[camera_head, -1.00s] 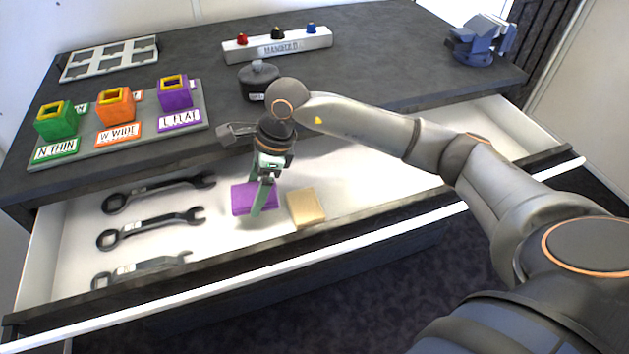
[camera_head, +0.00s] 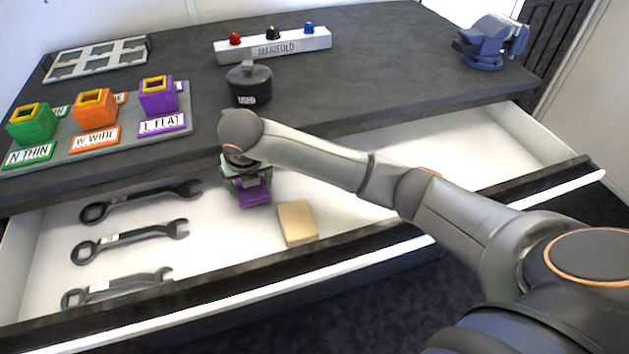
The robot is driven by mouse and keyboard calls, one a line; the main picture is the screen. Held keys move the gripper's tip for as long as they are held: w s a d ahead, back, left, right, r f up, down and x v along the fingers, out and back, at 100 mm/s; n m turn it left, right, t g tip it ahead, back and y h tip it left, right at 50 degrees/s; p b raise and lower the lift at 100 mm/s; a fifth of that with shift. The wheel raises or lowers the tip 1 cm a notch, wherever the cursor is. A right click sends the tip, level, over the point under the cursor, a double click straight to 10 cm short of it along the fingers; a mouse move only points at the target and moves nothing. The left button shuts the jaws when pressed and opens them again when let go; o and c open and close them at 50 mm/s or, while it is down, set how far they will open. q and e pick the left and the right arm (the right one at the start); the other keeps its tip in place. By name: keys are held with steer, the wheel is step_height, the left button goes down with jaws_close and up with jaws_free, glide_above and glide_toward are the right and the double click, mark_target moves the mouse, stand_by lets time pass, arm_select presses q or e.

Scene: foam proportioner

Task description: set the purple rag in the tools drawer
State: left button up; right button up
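The purple rag (camera_head: 254,197) is inside the open drawer (camera_head: 345,205), behind a tan block or sponge. My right gripper (camera_head: 247,184) points down at the rag from above, with its greenish fingers at the rag's far part. The hand and wrist cover part of the rag. I cannot tell whether the fingers are closed on it or whether it is lifted off the drawer floor. My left gripper is not in view.
Several wrenches (camera_head: 130,240) lie in the drawer's left part. The tan block (camera_head: 297,222) is near the drawer front. The drawer's right side is clear. On the dark worktop stand a black lidded pot (camera_head: 249,84), the manifold (camera_head: 272,47), coloured nozzle blocks (camera_head: 96,110) and a blue vise (camera_head: 487,42).

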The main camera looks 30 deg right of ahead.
steer(key=shift+w+d, duration=0.2)
steer(key=shift+d, duration=0.25)
steer(key=s+d, duration=0.1)
steer(key=d, duration=0.3)
steer(key=s+d+p, duration=0.1)
steer(key=d, duration=0.4)
steer(key=s+d, duration=0.1)
steer(key=d, duration=0.4)
steer(key=shift+s, duration=0.25)
steer(key=d, duration=0.2)
steer(key=s+d, duration=0.1)
steer(key=shift+d+f+p, duration=0.15)
steer(key=shift+f+p, duration=0.25)
steer(key=shift+w+f, duration=0.15)
steer(key=shift+f, duration=0.25)
steer(key=shift+f, duration=0.2)
steer(key=o, duration=1.1)
steer(key=shift+r, duration=0.1)
